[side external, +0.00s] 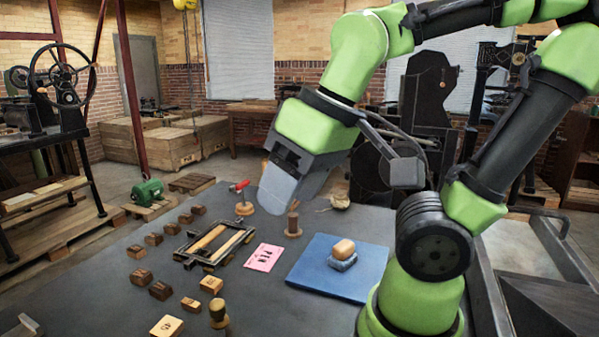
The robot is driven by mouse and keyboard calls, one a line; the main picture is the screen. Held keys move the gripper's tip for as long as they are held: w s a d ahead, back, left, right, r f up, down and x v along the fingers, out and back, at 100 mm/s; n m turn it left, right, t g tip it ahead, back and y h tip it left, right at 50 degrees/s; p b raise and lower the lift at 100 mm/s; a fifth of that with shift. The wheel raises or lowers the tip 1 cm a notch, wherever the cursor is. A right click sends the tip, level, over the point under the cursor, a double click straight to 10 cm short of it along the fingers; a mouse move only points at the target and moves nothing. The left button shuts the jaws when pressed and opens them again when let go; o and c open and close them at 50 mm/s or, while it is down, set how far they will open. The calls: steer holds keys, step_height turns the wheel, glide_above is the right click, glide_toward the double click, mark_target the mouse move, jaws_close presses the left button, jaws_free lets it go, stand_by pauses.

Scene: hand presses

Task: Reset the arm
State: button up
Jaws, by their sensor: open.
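My green arm rises at the right of the side view. My gripper (287,187) hangs in the air above the far middle of the grey table (290,300), pointing down and to the left. It is open, and I see nothing held in it. Its fingertips are hard to make out at this angle. It looks clear of the things on the table.
Below my gripper are a black frame with wooden bars (214,242), a pink printed card (264,257) and a red-handled tool (243,198). Several wooden blocks line the left.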

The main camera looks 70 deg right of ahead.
steer(key=shift+s+r+m+t+y, duration=0.15)
steer(key=shift+s+r+m+t, duration=0.1)
steer(key=shift+r+m+t, duration=0.25)
steer(key=shift+s+r+m+t+y, duration=0.2)
steer(key=shift+r+m+t, duration=0.1)
steer(key=shift+m+t, duration=0.4)
stand_by(0.4)
